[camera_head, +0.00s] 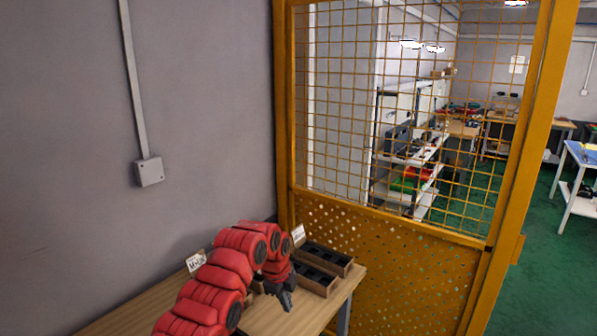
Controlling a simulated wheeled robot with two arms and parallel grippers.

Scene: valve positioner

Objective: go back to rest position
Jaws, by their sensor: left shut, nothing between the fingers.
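My left arm is red and comes in from the lower left over a wooden table (262,318). My left gripper (287,301) is dark, points down and to the right, and is shut with nothing in it. It is above the table top, in front of a dark tray with compartments (316,276). I cannot tell how high above the table its tips are. My right gripper is not in view.
A yellow mesh fence (385,262) stands right behind the table. A grey wall with a conduit box (149,171) is on the left. Beyond the fence are shelves (410,150) and workbenches. Green floor (545,270) is open at the right.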

